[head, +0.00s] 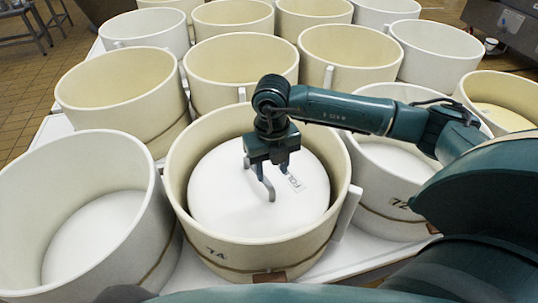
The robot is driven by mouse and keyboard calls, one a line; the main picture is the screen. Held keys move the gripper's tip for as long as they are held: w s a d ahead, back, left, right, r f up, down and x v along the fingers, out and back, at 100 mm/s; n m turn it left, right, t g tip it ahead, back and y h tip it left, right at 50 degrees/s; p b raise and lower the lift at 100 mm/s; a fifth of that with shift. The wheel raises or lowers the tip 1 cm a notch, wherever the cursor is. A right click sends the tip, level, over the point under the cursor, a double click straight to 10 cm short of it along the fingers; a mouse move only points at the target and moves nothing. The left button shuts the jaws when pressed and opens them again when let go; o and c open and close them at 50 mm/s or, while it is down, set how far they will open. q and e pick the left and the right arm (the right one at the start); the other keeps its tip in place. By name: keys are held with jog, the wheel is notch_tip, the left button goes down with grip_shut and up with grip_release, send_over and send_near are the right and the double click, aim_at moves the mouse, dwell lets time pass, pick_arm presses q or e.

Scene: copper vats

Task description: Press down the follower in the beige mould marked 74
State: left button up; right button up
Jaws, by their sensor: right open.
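The beige mould marked 74 (230,252) stands upright in the front middle of the head view. My right gripper (277,191) reaches in from the right and points down over the follower. Its two fingers are apart and empty. I cannot tell whether the fingertips touch the disc. My left gripper is not in view.
A white mould (85,155) stands close on the left. A mould marked 72 (385,212) stands on the right, partly behind my right arm. Several beige and white moulds fill the rows behind, on a white table (187,274). Tiled floor (28,75) shows at left.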

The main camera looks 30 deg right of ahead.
aim_at(271, 188)
notch_tip(271, 188, down, 9)
dwell(0.3)
grip_shut()
dwell(0.5)
dwell(1.1)
jog(key=shift+s+a+f, duration=0.1)
jog(key=shift+s+f, duration=0.05)
jog(key=shift+f, duration=0.15)
dwell(1.2)
jog(key=shift+r, duration=0.15)
dwell(0.4)
grip_release()
jog(key=shift+r, duration=0.15)
jog(key=shift+r, duration=0.1)
